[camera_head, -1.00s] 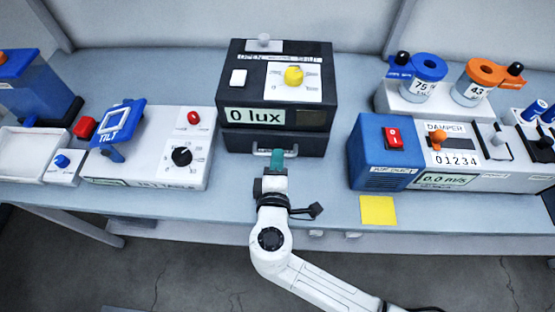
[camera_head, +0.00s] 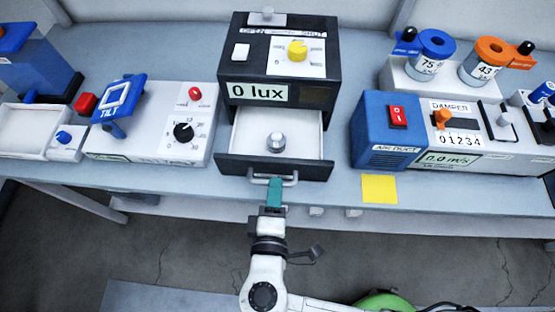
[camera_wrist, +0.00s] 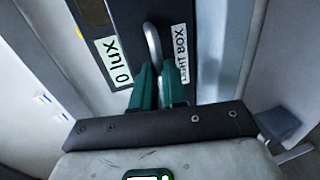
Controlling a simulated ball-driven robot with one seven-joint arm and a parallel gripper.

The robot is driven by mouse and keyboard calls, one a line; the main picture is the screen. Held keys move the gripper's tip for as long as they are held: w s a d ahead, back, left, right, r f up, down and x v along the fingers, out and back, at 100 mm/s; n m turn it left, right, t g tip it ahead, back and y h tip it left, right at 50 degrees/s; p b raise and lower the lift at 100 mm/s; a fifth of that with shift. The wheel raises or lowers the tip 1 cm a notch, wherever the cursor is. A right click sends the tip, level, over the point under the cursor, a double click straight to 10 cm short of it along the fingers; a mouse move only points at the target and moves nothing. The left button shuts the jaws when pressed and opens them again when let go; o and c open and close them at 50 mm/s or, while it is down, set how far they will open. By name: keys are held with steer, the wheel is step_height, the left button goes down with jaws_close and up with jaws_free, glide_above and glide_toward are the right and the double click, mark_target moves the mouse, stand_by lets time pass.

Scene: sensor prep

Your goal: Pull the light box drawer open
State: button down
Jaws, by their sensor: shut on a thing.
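The black light box (camera_head: 280,60) stands at the back middle of the bench and its display reads 0 lux. Its drawer (camera_head: 235,163) is pulled out toward me, with a white inside and a small grey metal knob-like piece (camera_head: 276,141) in it. My gripper (camera_head: 275,184) is at the drawer front, with its green fingers shut on the metal handle (camera_head: 288,178). In the wrist view the green fingers (camera_wrist: 159,85) close around the looped handle (camera_wrist: 152,42), beside the LIGHT BOX label (camera_wrist: 181,52). The fingers hide part of the handle.
The white tilt unit (camera_head: 150,150) with red and black knobs stands to the left. The blue air duct unit (camera_head: 385,130) stands to the right. A yellow note (camera_head: 379,189) lies near the bench's front edge. The bench before the drawer is narrow.

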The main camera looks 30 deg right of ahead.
steer(key=shift+v, duration=0.75)
steer(key=shift+f, duration=0.2)
steer(key=c, duration=1.2)
jaws_free()
steer(key=shift+o, duration=0.2)
steer(key=b+v, duration=0.1)
steer(key=v, duration=0.9)
steer(key=shift+s+a+b, duration=0.25)
steer(key=shift+s+b, duration=0.05)
steer(key=shift+b, duration=0.1)
steer(key=shift+r, duration=0.1)
